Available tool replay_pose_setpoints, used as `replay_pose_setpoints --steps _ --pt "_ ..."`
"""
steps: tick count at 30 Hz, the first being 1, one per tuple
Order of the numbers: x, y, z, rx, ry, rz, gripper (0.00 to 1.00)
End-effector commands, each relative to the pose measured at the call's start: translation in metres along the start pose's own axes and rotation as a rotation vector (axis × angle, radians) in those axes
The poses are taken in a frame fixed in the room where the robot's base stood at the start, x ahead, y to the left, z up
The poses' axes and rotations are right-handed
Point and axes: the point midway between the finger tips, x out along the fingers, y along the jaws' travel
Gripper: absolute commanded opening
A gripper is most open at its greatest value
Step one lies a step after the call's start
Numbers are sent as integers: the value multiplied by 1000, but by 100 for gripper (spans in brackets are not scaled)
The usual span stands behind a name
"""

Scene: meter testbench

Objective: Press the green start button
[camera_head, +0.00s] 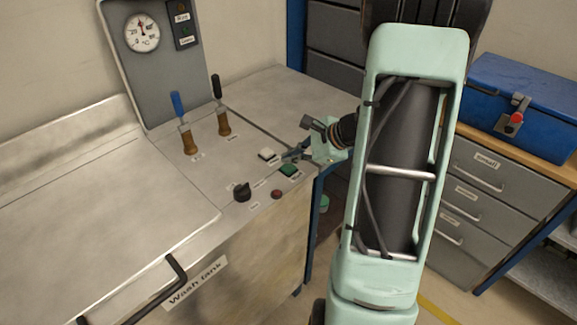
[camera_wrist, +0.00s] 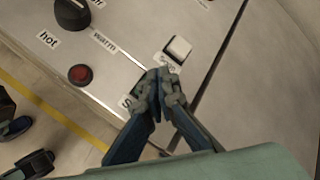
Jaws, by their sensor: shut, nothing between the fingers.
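The green start button (camera_head: 289,170) sits on the metal panel at the bench's right front corner. I cannot tell whether the tips touch anything.
A black knob (camera_head: 242,191) and a small red button (camera_head: 277,194) sit on the same panel. Two levers, one blue-handled (camera_head: 178,105) and one black-handled (camera_head: 217,88), stand behind. A gauge board (camera_head: 150,90) rises at the back. A blue toolbox (camera_head: 520,105) stands right.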

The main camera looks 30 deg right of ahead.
Motion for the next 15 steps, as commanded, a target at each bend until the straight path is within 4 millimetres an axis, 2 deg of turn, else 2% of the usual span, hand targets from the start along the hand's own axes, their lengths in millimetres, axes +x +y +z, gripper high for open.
replay_pose_setpoints --steps 15 --pt "6 4 -4 -1 0 0 0"
